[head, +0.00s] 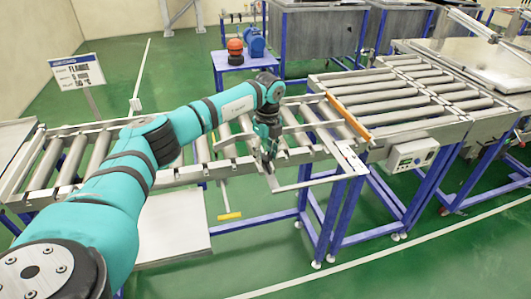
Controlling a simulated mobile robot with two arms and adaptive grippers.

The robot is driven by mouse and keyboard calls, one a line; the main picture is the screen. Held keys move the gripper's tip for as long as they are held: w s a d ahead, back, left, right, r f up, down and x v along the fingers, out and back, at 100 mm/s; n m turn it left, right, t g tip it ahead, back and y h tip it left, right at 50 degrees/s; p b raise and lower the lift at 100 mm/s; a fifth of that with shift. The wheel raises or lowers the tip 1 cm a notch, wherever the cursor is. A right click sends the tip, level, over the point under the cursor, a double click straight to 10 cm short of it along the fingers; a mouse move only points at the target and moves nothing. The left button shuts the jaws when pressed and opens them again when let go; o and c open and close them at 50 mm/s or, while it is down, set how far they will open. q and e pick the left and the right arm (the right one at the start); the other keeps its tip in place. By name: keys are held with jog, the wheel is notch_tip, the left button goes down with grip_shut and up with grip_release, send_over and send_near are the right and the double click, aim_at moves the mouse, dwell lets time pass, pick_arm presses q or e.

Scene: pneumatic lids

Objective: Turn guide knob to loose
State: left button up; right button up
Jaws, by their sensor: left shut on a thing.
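My left arm reaches in from the lower left across the roller conveyor. My left gripper (268,158) points down at the near side of the conveyor, by a light metal guide frame (318,181). It is shut on the guide knob, which is small and mostly hidden by the fingers. I cannot read whether the knob stands at loose or tight. An orange guide rail (349,117) lies across the conveyor to the right of the gripper. My right gripper is not in view.
Rollers (395,93) continue to the right. A grey control box (412,155) hangs on the near side there. A yellow-ended handle (229,215) hangs below the conveyor. A sign (77,72) stands at left. A small table (243,61) holds orange and blue items. Green floor in front is clear.

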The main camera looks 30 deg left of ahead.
aim_at(267, 156)
pick_arm(q)
jog(key=shift+w+r, duration=0.1)
jog(key=shift+r, duration=0.05)
jog(key=o, duration=1.2)
jog(key=shift+c, duration=0.2)
notch_tip(267, 156, up, 12)
jog(key=shift+d, duration=0.2)
